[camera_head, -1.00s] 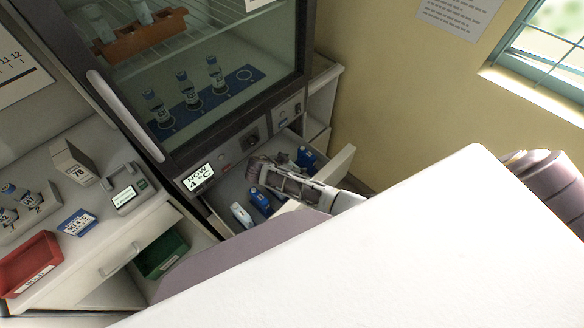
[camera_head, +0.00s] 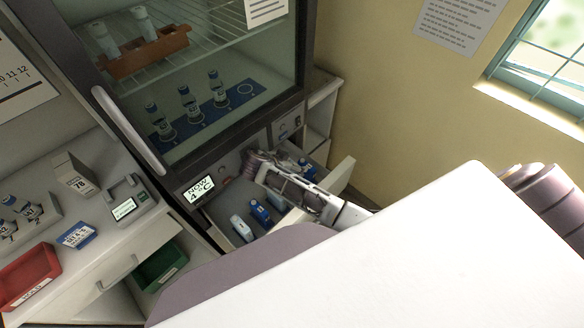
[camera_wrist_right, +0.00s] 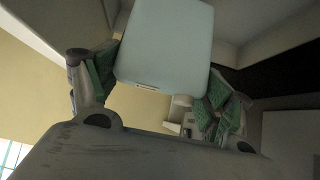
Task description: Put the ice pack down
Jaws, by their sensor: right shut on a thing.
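In the right wrist view, the ice pack (camera_wrist_right: 163,45) is a pale blue-white slab with rounded corners. My right gripper (camera_wrist_right: 160,92) is shut on it, with green-padded fingers at its two sides. In the head view my right gripper (camera_head: 254,170) is over the open drawer (camera_head: 287,221) below the glass-doored unit, close to the unit's front panel. The held ice pack cannot be made out there. My left gripper is not in view.
The drawer holds a white-and-blue item (camera_head: 241,228), a blue item (camera_head: 261,213) and another blue item (camera_head: 308,170). The glass-doored unit (camera_head: 205,183) reads 4 °C. A red tray (camera_head: 28,277) is on the left counter, and a green bin (camera_head: 160,266) is low beside the drawer.

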